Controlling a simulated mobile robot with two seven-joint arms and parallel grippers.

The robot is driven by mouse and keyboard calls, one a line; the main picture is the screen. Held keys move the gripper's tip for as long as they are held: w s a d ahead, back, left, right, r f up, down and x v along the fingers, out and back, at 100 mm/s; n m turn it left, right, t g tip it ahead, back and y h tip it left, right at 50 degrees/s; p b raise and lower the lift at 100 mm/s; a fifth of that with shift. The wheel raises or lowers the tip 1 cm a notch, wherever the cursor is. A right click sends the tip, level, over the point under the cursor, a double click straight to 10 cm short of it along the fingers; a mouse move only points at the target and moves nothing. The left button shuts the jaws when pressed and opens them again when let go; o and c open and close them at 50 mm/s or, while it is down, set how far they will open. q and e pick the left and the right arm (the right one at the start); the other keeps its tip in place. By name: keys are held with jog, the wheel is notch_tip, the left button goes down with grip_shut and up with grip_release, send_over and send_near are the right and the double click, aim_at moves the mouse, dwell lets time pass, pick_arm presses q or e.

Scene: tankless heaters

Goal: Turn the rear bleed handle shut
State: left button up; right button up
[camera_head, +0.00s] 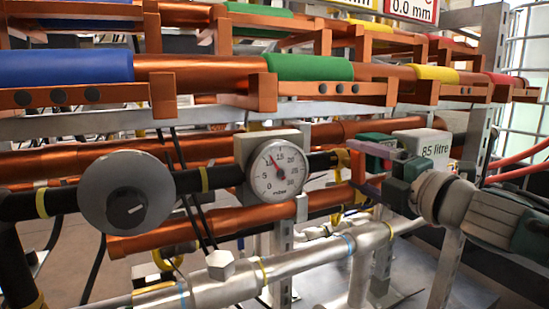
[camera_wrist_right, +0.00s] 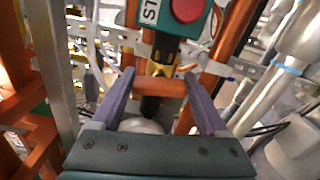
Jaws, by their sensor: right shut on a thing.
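My right gripper (camera_head: 364,170) comes in from the right in the head view, with purple fingers on a dark green body. In the right wrist view the gripper (camera_wrist_right: 160,80) has its two fingers on either side of a short orange bar, which I take to be the bleed handle (camera_wrist_right: 161,88). It is shut on this bar. The handle (camera_head: 357,164) also shows in the head view as a small orange piece at the fingertips, partly hidden by them. I cannot tell how far it is turned. My left gripper is out of view.
A round pressure gauge (camera_head: 277,171) and a grey knob (camera_head: 127,192) sit left of the gripper. Copper pipes (camera_head: 200,76) run above, and a silver pipe (camera_head: 310,257) runs below. A red button on a green box (camera_wrist_right: 186,10) is just beyond the fingers.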

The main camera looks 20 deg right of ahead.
jog(key=shift+m, duration=0.6)
jog(key=o, duration=1.2)
jog(key=shift+o, duration=0.2)
jog(key=shift+s+p, duration=0.1)
jog(key=shift+p, duration=0.2)
